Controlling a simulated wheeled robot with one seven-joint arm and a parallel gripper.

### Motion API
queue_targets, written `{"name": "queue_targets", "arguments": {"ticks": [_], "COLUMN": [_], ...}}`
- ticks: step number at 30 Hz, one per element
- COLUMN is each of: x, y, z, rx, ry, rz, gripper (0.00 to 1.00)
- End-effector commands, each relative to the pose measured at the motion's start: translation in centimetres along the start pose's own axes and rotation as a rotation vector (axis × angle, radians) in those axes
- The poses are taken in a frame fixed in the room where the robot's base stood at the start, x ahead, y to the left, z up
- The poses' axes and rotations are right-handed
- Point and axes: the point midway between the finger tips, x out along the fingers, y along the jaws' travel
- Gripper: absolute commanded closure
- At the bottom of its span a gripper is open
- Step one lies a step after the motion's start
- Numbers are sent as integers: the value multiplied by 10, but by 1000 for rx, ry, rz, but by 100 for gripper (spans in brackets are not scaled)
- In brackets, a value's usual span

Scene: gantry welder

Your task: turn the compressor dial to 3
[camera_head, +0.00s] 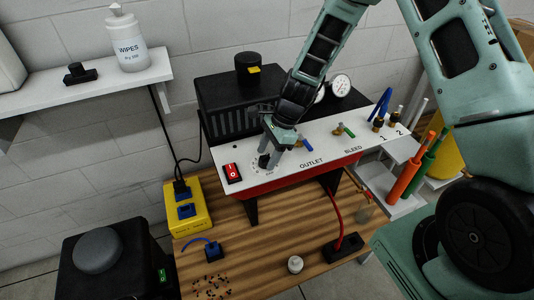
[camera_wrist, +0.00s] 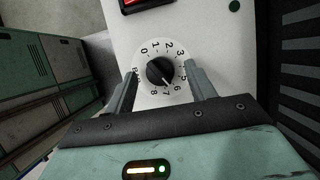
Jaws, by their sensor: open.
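The compressor dial is a black round knob (camera_wrist: 160,70) on a white numbered face, seen close in the wrist view. Its pale pointer mark appears to point down near the 7; the 3 is at the upper right of the face. My gripper (camera_wrist: 162,74) is open, with one finger on each side of the knob and gaps that look clear. In the head view my gripper (camera_head: 270,157) is over the left part of the white compressor panel (camera_head: 325,152), and it hides most of the dial.
A red rocker switch (camera_head: 232,173) sits left of the dial. Right of it are the blue outlet valve (camera_head: 305,145) and green bleed valve (camera_head: 343,130). Pressure gauges (camera_head: 340,85) stand behind. A yellow power box (camera_head: 187,208) and wooden bench (camera_head: 260,238) are in front.

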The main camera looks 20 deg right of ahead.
Motion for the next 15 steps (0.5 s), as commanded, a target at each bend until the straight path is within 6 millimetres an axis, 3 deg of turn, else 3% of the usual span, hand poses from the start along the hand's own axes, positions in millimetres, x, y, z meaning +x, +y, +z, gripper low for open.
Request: {"name": "queue_targets", "arguments": {"ticks": [12, 15], "x": [8, 8], "y": [0, 0], "z": [0, 0], "rx": [-1, -1], "ry": [0, 0], "rz": [-1, -1], "gripper": [45, 73]}}
